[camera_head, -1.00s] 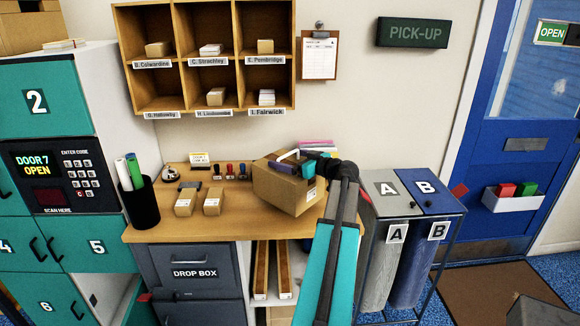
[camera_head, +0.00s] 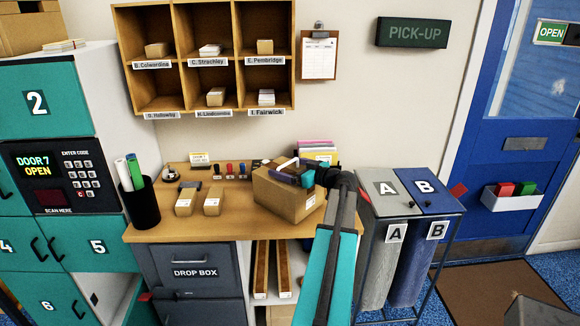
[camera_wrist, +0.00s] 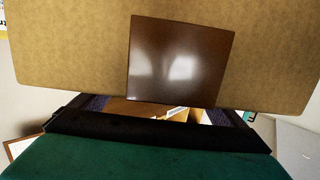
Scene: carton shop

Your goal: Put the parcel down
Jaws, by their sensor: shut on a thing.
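The parcel is a brown cardboard box (camera_head: 280,198) with a white label, at the right end of the wooden counter (camera_head: 160,230). My gripper (camera_head: 296,172) is at the top of the box and shut on it. The box looks roughly level and slightly turned. It is at or just above the counter top; I cannot tell whether its underside touches. In the wrist view the cardboard of the parcel (camera_wrist: 60,50) fills the upper part, with a shiny brown patch on it. The fingertips' contact is partly hidden.
Two small boxes (camera_head: 212,201) lie left of the parcel, with stamps (camera_head: 230,170) behind them. A black pen cup (camera_head: 142,205) stands at the counter's left. A colourful stack (camera_head: 318,150) is behind the parcel. Bins A and B (camera_head: 410,190) stand to the right.

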